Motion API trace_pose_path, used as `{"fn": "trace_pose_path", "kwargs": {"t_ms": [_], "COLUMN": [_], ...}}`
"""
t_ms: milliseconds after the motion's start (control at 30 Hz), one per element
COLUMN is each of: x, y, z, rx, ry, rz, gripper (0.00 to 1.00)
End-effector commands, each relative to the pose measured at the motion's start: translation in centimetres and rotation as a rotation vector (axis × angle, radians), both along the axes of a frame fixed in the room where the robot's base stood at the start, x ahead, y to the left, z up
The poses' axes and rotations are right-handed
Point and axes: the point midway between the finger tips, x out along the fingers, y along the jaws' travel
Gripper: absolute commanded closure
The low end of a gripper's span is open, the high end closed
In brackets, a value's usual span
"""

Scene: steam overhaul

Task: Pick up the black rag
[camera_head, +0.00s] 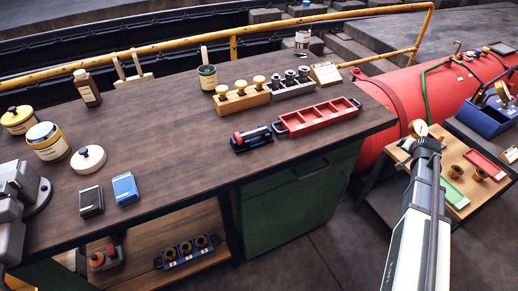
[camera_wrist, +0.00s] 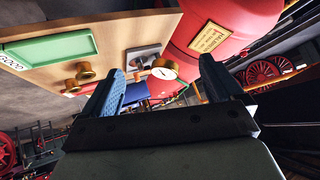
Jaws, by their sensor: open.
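The black rag (camera_head: 91,201) looks like a small dark folded block with a pale edge. It lies flat on the dark wooden workbench (camera_head: 190,140), at the left near the front edge, just left of a similar blue rag (camera_head: 125,188). My gripper shows in the wrist view (camera_wrist: 160,82), with its two fingers wide apart and nothing held between them. In the head view my arm reaches up at the right, over the small side table and far from the black rag. The black rag is not in the wrist view.
A white-knobbed lid (camera_head: 88,159), jars and a bottle stand behind the rags. A grey metal vise-like device (camera_head: 22,190) is at the bench's left edge. A red tray (camera_head: 318,116) sits at the right. A red boiler (camera_head: 400,95) and side table (camera_head: 460,205) are near my arm.

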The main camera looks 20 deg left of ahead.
Motion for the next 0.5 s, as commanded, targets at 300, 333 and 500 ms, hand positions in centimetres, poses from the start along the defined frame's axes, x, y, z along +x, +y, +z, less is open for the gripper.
{"fn": "trace_pose_path", "kwargs": {"t_ms": [300,333,500], "x": [5.5,5.8,7.6], "y": [-1.4,-1.1,3.5], "z": [12.3,13.2,17.9], "rx": [-0.002,-0.002,0.009], "ry": [-0.207,-0.221,-0.270], "rz": [-0.034,-0.033,0.009], "gripper": [0.06,0.06,0.06]}}
